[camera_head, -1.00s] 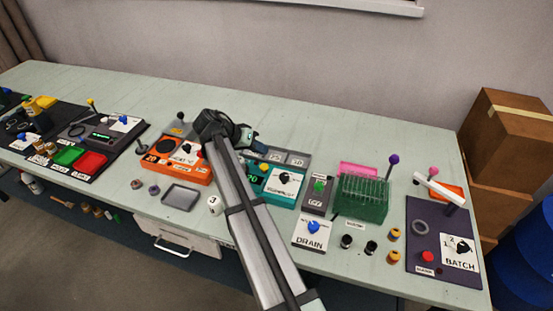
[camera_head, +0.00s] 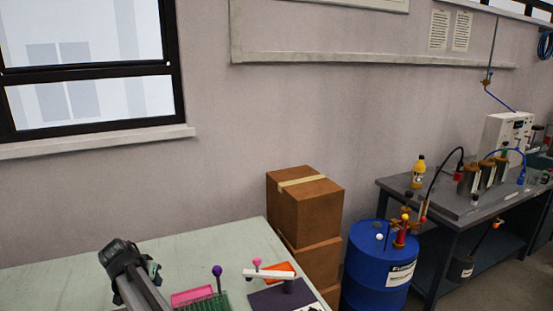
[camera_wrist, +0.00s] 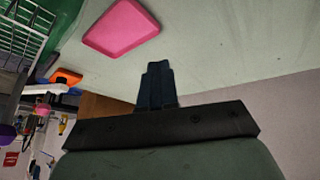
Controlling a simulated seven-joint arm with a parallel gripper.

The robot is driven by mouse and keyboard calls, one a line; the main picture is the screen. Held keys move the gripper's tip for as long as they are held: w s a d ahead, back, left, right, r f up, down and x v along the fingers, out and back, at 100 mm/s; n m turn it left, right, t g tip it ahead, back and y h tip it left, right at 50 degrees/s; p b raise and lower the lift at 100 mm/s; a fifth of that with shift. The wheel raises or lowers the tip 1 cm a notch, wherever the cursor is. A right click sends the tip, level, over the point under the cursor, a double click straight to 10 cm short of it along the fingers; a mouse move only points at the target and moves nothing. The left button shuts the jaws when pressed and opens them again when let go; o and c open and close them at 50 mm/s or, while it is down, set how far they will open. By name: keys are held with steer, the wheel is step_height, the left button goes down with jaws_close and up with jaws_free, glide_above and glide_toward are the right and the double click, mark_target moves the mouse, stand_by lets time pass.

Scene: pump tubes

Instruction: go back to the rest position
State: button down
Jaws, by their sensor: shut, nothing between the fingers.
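My gripper shows in the wrist view (camera_wrist: 158,85) with its dark fingers together and nothing between them. In the head view my arm's dark wrist end (camera_head: 125,265) is at the lower left, above the pale green bench (camera_head: 60,285); the fingertips are not clear there. The gripper is apart from the things on the bench. A pink tray (camera_wrist: 120,27) lies beyond the fingers, to the upper left in the wrist view.
Right of my arm are a green rack (camera_head: 208,303), a purple-knobbed lever (camera_head: 217,271) and a dark panel with a white handle (camera_head: 268,273). Stacked cardboard boxes (camera_head: 305,212) and a blue drum (camera_head: 377,262) stand beyond the bench's right end. The bench's back left is clear.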

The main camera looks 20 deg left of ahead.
steer(key=w+d+r+m+y, duration=0.2)
steer(key=w+d+m, duration=0.3)
steer(key=w+d, duration=0.9)
steer(key=w+d+r+m+y, duration=0.2)
steer(key=w+d+m, duration=0.2)
steer(key=w+d, duration=1.05)
steer(key=w+d+f+m+g+h, duration=0.1)
steer(key=w+d+f+m, duration=0.15)
steer(key=d+f, duration=0.6)
steer(key=w+d+f+m+g+h, duration=0.1)
steer(key=w+d+f, duration=0.4)
steer(key=d, duration=0.6)
steer(key=s+d+f+m+g+h, duration=0.1)
steer(key=s+d+f+g+h, duration=0.15)
steer(key=s+d+f, duration=0.95)
steer(key=s+d+f+m+g+h, duration=0.1)
steer(key=s+d+f+g, duration=0.2)
steer(key=s+d+f, duration=0.9)
steer(key=s+d+f+n+g, duration=0.1)
steer(key=s+f+n, duration=0.2)
steer(key=s, duration=0.8)
steer(key=s+d+f+n+g, duration=0.2)
steer(key=s+f+n, duration=0.2)
steer(key=s, duration=0.8)
steer(key=s+d+f+n+g, duration=0.2)
steer(key=s+f+n, duration=0.2)
steer(key=s, duration=0.7)
steer(key=shift+s+d+f+y, duration=0.3)
steer(key=shift+f+y, duration=0.15)
steer(key=shift+f, duration=0.35)
